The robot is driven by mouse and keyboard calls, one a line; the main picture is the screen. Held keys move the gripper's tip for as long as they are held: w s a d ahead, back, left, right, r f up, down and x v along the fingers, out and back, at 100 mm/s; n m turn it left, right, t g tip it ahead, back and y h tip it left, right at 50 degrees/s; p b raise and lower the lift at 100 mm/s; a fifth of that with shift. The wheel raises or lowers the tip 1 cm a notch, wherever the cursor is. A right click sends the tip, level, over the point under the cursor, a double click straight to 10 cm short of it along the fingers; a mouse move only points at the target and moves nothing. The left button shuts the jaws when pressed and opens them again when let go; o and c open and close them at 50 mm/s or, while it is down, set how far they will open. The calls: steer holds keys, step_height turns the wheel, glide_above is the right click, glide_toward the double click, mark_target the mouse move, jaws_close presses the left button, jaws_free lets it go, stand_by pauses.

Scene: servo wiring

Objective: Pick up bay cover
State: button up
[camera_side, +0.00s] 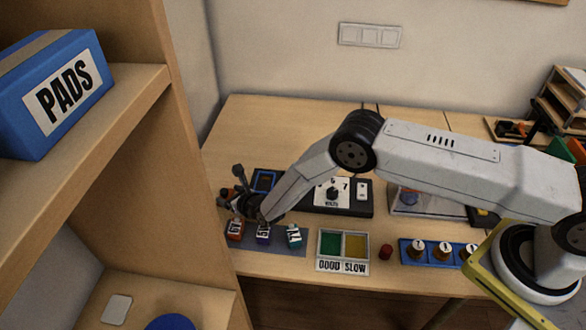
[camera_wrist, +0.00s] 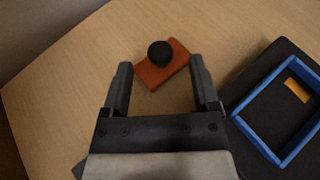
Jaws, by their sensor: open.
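The bay cover looks like a small orange-brown plate (camera_wrist: 150,76) with a round black knob (camera_wrist: 159,54) on top. It lies at an angle on the bare wood. My gripper (camera_wrist: 160,66) is open, with one finger on each side of the plate. The fingers look apart from the knob; their height over the plate is hard to tell. In the side view my gripper (camera_side: 236,200) points down at the table's left end and mostly hides the cover. The blue-framed bay (camera_wrist: 235,115) is just right of my gripper, with a small orange piece inside.
Red, purple and green labelled servos (camera_side: 264,233) stand on a grey mat near the front edge. A dial box (camera_side: 332,190) is right of the bay. A two-part GOOD/SLOW tray (camera_side: 342,265) is front centre. A wooden shelf (camera_side: 150,85) rises at left.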

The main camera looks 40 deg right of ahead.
mark_target(226, 193)
steer(key=shift+x, duration=1.9)
steer(key=shift+r, duration=0.1)
jaws_close()
